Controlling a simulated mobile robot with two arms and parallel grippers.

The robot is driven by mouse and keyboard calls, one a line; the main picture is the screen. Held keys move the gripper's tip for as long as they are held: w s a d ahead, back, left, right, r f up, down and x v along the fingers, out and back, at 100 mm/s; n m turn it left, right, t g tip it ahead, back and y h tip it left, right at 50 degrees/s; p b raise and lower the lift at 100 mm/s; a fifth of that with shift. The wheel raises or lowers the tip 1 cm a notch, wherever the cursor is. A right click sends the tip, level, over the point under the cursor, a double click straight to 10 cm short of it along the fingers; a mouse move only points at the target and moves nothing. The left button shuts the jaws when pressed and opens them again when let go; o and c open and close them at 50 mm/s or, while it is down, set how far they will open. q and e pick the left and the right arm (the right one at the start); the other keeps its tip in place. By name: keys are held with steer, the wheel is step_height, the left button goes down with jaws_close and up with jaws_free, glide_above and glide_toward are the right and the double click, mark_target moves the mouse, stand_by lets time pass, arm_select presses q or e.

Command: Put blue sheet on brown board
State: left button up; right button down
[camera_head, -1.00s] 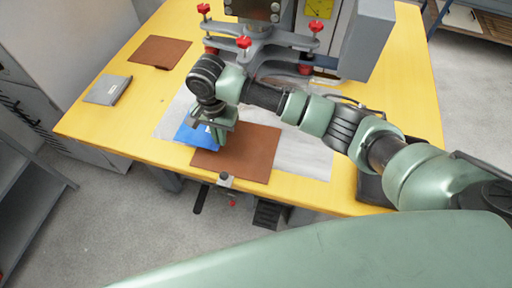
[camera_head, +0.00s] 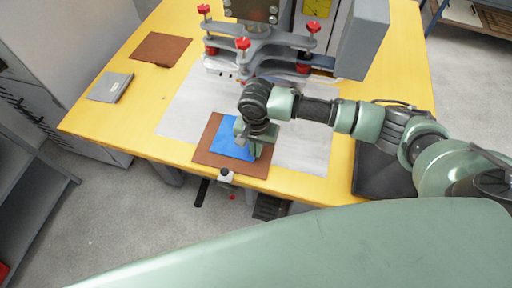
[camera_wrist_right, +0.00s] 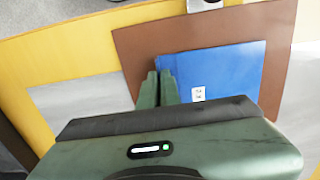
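The blue sheet (camera_head: 228,138) is over the brown board (camera_head: 210,158) at the front of the yellow table, inside the board's outline in the head view. I cannot tell whether it rests flat on the board or hangs just above it. My right gripper (camera_head: 254,151) is at the sheet's right edge, its fingers close together on that edge. In the right wrist view the fingers (camera_wrist_right: 158,88) meet the corner of the blue sheet (camera_wrist_right: 225,70), which has a small white label, with the brown board (camera_wrist_right: 140,50) behind it. My left gripper is out of view.
A grey-white mat (camera_head: 182,115) lies under the board. A press with red knobs (camera_head: 243,43) stands behind. Another brown board (camera_head: 160,48) and a grey item (camera_head: 110,86) lie at left. A dark pad (camera_head: 380,176) is at right.

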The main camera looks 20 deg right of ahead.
steer(key=c, duration=1.6)
jaws_free()
steer(key=shift+f, duration=0.15)
steer(key=shift+c, duration=0.2)
step_height(320, 180, up, 12)
steer(key=shift+r, duration=0.2)
